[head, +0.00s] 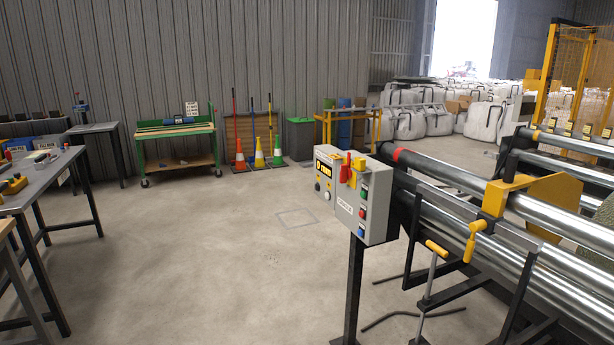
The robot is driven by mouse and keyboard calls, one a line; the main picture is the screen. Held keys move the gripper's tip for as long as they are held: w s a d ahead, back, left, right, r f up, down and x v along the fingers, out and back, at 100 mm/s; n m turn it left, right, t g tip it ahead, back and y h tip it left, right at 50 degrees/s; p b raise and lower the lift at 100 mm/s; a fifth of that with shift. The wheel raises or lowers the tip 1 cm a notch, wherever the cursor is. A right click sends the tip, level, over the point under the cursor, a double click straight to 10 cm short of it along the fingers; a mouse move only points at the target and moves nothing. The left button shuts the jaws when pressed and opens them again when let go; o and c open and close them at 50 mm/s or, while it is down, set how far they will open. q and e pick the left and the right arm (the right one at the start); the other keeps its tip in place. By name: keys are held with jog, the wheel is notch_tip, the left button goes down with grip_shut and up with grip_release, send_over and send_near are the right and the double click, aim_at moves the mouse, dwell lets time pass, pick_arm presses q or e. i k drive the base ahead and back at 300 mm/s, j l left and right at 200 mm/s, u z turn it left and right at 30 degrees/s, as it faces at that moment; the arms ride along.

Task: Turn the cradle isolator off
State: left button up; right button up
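A grey control box (345,194) stands on a dark post in the middle of the view, beside the roller cradle (480,215). A red isolator handle (346,167) on a yellow plate sits at the top of its front. Another red and yellow part (358,169) is just right of it. The box's right side carries green, red and blue buttons (363,212). A label is below the handle, too small to read surely. The handle's exact setting cannot be told from here. Neither of my grippers is in view.
Work tables (40,185) stand at the left. A green trolley (176,140) and traffic cones (259,155) line the back wall. White bulk bags (410,120) are at the back right. The concrete floor (190,250) left of the box is clear.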

aim_at(345, 171)
jog(key=z, duration=0.55)
jog(key=i+j+z, duration=0.4)
jog(key=j+z, duration=0.2)
jog(key=i+j+z, duration=0.1)
jog(key=j+z, duration=0.15)
jog(key=j, duration=0.2)
